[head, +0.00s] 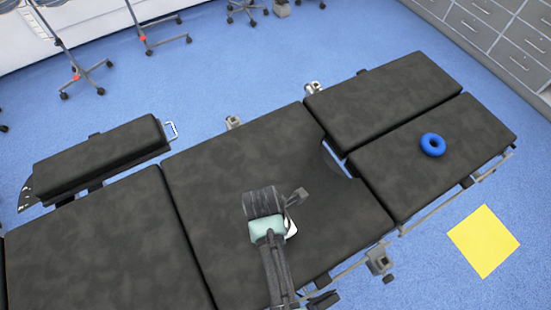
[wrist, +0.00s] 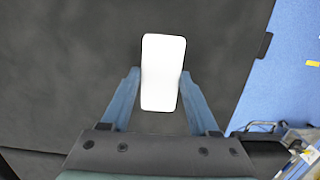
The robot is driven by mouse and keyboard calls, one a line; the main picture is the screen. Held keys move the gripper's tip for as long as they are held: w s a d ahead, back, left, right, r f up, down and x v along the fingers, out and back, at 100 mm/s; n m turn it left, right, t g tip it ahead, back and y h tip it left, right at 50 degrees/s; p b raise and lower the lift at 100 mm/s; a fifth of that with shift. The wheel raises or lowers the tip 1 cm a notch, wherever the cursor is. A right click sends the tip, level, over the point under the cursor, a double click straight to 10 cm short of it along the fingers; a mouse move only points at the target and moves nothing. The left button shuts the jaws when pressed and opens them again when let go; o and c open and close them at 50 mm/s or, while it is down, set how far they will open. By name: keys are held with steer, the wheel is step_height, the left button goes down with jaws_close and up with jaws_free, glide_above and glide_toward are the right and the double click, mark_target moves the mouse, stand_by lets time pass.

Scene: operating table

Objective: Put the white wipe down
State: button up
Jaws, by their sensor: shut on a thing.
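The white wipe (wrist: 163,75) is a flat white rectangle with rounded corners. In the wrist view it lies between the two blue fingers of my gripper (wrist: 158,100), which is shut on it. In the head view my gripper (head: 290,240) is over the middle section of the black operating table (head: 225,160), near its front edge. Only a small white part of the wipe (head: 291,229) shows there beside my arm. I cannot tell whether the wipe touches the table surface.
A blue ring (head: 433,145) lies on the right leg section of the table. Metal clamps and a rail line the front edge. A yellow square (head: 483,241) is on the blue floor at the right. The black padding around my gripper is clear.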

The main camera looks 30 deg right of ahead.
steer(key=shift+f, duration=0.2)
steer(key=o, duration=1.3)
steer(key=shift+o, duration=0.2)
steer(key=shift+r, duration=0.1)
